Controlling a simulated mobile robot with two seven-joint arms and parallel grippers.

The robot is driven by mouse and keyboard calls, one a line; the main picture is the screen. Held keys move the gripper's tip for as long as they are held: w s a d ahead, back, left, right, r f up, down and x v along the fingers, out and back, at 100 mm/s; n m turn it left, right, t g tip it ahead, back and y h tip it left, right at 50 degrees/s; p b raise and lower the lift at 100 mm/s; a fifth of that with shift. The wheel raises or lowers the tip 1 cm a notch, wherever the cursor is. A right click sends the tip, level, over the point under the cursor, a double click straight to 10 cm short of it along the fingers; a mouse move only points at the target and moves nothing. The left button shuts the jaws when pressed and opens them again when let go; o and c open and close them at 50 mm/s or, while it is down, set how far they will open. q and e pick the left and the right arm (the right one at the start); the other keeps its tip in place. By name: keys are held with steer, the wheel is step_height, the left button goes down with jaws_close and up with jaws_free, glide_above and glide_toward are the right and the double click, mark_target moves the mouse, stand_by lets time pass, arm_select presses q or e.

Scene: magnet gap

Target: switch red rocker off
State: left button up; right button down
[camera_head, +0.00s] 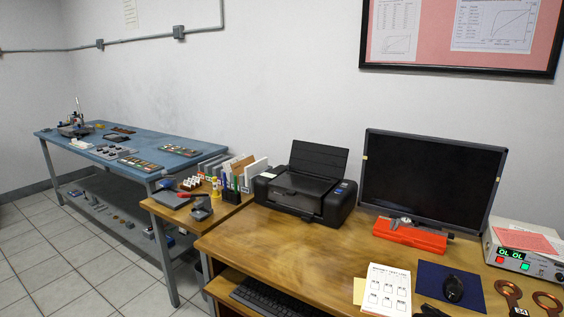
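A light-coloured instrument box (523,249) stands at the right end of the wooden desk, cut off by the right picture edge. Its front has a green display reading "OL OL". Below the display, a small lit red element (499,260) sits at the left, which may be the red rocker. A small lit green element (525,267) is to its right. The red element is too small to tell its rocker position. Neither of my grippers is in view.
The wooden desk (262,242) holds a printer (305,187), a monitor (430,180), a red tool (410,234), papers (388,289) and a mouse (453,289) on a blue mat. Copper-coloured ring pieces (508,290) lie before the instrument. The desk's left front is clear.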

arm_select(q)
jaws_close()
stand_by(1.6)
